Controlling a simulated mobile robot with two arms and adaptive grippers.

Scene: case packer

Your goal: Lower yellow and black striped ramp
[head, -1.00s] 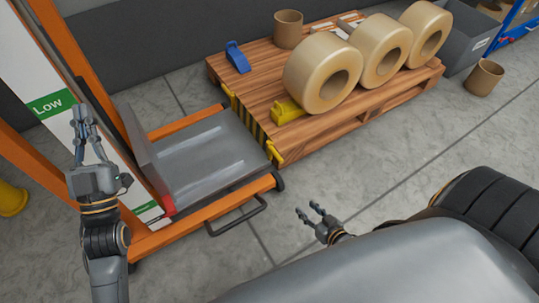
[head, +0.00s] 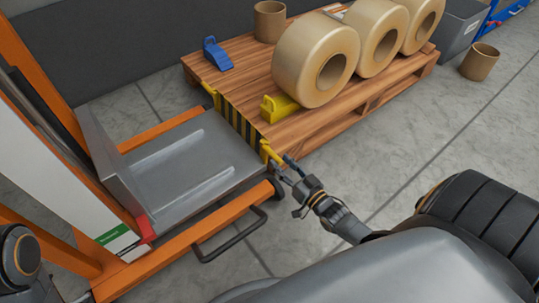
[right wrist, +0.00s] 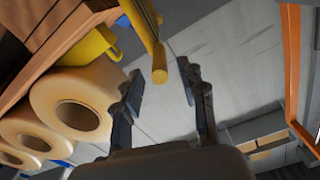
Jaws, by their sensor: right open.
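The yellow and black striped ramp (head: 239,122) stands raised between the grey lift platform (head: 190,165) and the wooden pallet (head: 310,125). A yellow bar (head: 270,155) sticks out at its near end. My right gripper (head: 282,165) is at this bar, open. In the right wrist view the rounded end of the yellow bar (right wrist: 159,74) shows between the two spread fingers of the right gripper (right wrist: 160,88); I cannot tell whether they touch it. My left gripper is out of view; only a part of my left arm shows at the lower left.
Large tan rolls (head: 316,60) stand in a row on the pallet, beside a yellow wedge (head: 279,107) and a blue tool (head: 217,54). The orange lift frame (head: 190,237) with a black handle (head: 232,236) lies left of my right arm.

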